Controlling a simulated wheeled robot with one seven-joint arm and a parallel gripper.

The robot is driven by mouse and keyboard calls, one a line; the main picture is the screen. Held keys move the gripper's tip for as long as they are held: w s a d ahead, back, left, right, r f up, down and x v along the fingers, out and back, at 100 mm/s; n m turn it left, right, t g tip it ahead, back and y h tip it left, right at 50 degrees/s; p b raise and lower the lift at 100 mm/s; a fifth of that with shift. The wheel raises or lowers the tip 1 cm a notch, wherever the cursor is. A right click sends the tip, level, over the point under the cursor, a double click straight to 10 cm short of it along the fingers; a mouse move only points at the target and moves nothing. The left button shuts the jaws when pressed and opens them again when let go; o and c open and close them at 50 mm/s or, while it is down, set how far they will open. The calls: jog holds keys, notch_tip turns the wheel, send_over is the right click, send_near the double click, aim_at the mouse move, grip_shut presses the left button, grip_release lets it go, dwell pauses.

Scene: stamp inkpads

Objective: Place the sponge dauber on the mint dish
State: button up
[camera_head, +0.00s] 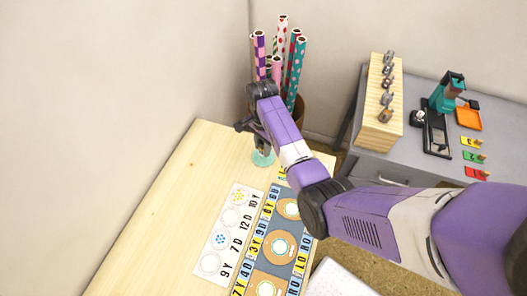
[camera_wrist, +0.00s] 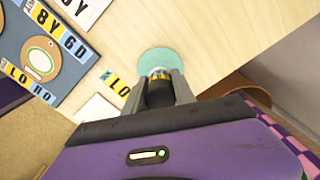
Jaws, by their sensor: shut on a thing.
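The mint dish (camera_head: 263,159) is on the wooden table near its far right edge, partly hidden by my arm in the head view. In the wrist view the round mint dish (camera_wrist: 160,56) lies just beyond my fingertips. My gripper (camera_wrist: 160,82) is shut on the sponge dauber (camera_wrist: 159,92), a dark cylinder with a yellow patterned band. The dauber overlaps the near part of the dish in the wrist view. I cannot tell whether it touches the dish. In the head view my gripper (camera_head: 259,140) is at the dish, and the dauber is hidden.
A bin of patterned rolls (camera_head: 298,110) stands behind my gripper. Printed cards (camera_head: 222,240) and a blue mat with round pieces (camera_head: 270,250) lie on the table. A grey desk (camera_head: 400,150) at right holds a wooden stamp block (camera_head: 375,110). The table's left part is clear.

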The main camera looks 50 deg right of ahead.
jog(key=shift+f+b, duration=0.6)
jog(key=shift+f, duration=0.7)
jog(key=shift+f, duration=0.15)
jog(key=o, duration=1.1)
notch_tip(320, 180, up, 12)
jog(key=shift+r, duration=0.2)
